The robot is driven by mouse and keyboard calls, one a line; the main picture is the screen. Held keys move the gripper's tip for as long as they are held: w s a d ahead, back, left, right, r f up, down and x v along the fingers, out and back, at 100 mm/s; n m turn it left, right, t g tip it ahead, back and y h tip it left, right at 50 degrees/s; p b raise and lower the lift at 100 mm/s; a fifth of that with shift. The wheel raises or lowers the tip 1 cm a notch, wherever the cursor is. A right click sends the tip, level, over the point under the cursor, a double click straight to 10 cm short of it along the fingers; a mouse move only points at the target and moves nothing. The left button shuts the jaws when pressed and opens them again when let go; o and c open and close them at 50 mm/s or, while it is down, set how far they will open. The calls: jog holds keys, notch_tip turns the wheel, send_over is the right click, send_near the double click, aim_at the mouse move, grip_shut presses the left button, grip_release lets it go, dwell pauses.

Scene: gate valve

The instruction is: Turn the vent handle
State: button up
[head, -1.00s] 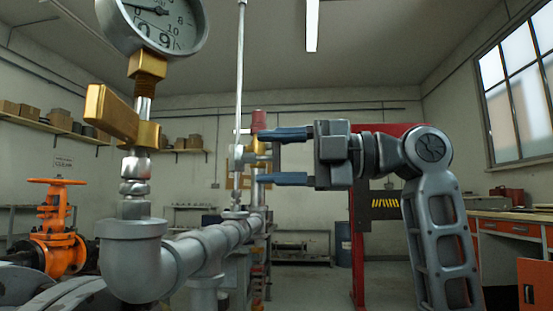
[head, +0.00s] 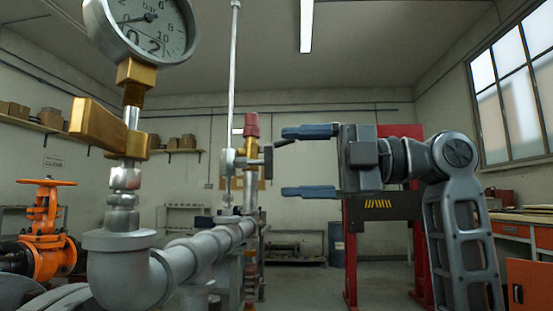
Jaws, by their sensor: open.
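The small vent valve (head: 251,148) stands on the grey pipe left of my gripper, with a red cap (head: 251,125) and brass body. A thin dark lever (head: 286,142), apparently its handle, sticks out to the right below my upper finger; its far end is hard to make out. A dark round knob (head: 267,162) sits on the valve's right side. My gripper (head: 284,162) is open, its two blue fingers one above the other, pointing left at the valve. The fingertips look clear of the valve body; whether they touch the lever cannot be told.
A pressure gauge (head: 148,22), its number window showing about 0.2, and a brass lever (head: 95,126) stand on the near pipe (head: 130,270). A thin metal rod (head: 232,90) rises beside the valve. An orange handwheel valve (head: 45,235) is at left, a workbench (head: 520,232) at right.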

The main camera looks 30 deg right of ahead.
jog(key=shift+v, duration=1.45)
jog(key=shift+s+d, duration=0.1)
